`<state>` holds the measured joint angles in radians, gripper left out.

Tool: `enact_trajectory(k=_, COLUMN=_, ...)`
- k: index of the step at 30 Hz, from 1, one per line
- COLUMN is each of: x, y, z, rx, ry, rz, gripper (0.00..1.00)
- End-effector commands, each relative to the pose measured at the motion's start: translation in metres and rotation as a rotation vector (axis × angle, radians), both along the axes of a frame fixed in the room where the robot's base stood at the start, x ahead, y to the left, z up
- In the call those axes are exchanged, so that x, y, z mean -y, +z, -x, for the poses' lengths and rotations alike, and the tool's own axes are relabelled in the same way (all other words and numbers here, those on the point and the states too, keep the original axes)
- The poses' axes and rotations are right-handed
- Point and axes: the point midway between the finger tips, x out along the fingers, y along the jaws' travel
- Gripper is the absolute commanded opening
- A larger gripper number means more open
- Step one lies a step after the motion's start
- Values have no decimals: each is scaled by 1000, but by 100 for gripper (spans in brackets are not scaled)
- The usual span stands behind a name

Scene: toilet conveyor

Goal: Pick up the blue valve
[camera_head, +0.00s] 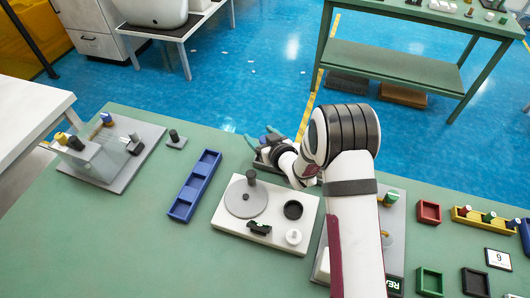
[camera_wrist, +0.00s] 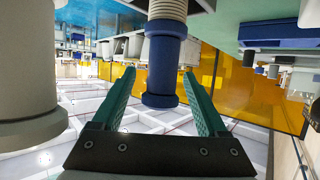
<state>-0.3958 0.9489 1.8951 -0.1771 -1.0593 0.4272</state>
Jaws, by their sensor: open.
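The blue valve (camera_wrist: 162,65) is in the wrist view, a blue cylinder with wider rims and a pale ribbed part above it in the picture. It stands between the two green fingers of my gripper (camera_wrist: 159,74), with a visible gap on each side. In the head view my gripper (camera_head: 260,134) is at the far edge of the green table, over a dark grey base. A small blue part of the valve (camera_head: 263,140) shows between the fingers there. My gripper is open. My wrist hides most of that base.
A white board (camera_head: 230,227) with a grey disc and knobs lies nearer. A long blue tray (camera_head: 184,208) is to its left. A grey cylinder (camera_wrist: 25,65) is close on the left in the wrist view. Bare table (camera_head: 130,250) lies at front left.

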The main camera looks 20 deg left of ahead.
Motion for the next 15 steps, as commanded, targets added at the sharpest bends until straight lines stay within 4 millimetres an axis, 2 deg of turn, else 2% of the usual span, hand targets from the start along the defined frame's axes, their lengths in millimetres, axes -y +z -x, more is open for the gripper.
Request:
enact_trajectory(k=3, x=0, y=0, z=0, rx=0, ry=0, rz=0, gripper=74)
enact_trajectory(k=15, x=1, y=0, z=0, rx=0, ry=0, rz=0, gripper=2)
